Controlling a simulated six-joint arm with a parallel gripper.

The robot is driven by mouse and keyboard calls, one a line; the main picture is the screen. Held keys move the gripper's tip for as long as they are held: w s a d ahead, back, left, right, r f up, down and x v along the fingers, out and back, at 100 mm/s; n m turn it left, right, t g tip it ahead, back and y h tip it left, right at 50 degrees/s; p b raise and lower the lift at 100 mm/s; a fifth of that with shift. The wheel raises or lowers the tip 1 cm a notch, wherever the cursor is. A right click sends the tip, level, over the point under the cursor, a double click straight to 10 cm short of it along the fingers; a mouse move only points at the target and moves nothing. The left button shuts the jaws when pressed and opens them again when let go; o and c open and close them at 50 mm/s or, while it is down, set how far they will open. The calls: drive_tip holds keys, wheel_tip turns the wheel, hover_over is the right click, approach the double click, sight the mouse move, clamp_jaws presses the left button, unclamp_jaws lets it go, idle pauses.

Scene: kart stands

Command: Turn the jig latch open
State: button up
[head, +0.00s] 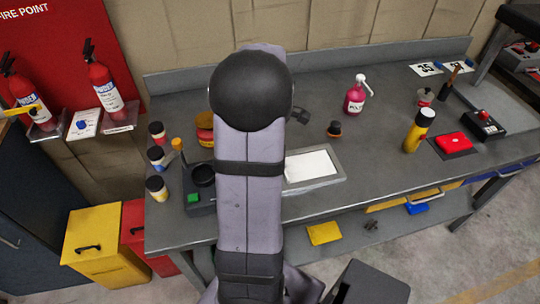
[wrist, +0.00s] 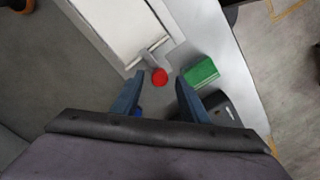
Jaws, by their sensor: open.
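The jig latch shows in the wrist view as a small grey metal lever (wrist: 149,54) with a red round knob (wrist: 159,77). It sits at the near edge of a pale framed panel (wrist: 112,24). My gripper (wrist: 159,90) is open, its two dark blue fingers on either side of the red knob in the picture. I cannot tell whether they are level with the knob or above it. Nothing is between the fingers except the view of the knob. In the head view my arm hides the gripper and latch; a framed white panel (head: 311,166) shows beside it.
A green block (wrist: 200,72) and a dark box (wrist: 217,107) lie close to the right finger. In the head view, jars (head: 156,158) stand left of my arm, and a pink bottle (head: 355,96) and a yellow canister (head: 418,131) stand right.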

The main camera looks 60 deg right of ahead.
drive_tip(key=shift+f, duration=0.5)
clamp_jaws()
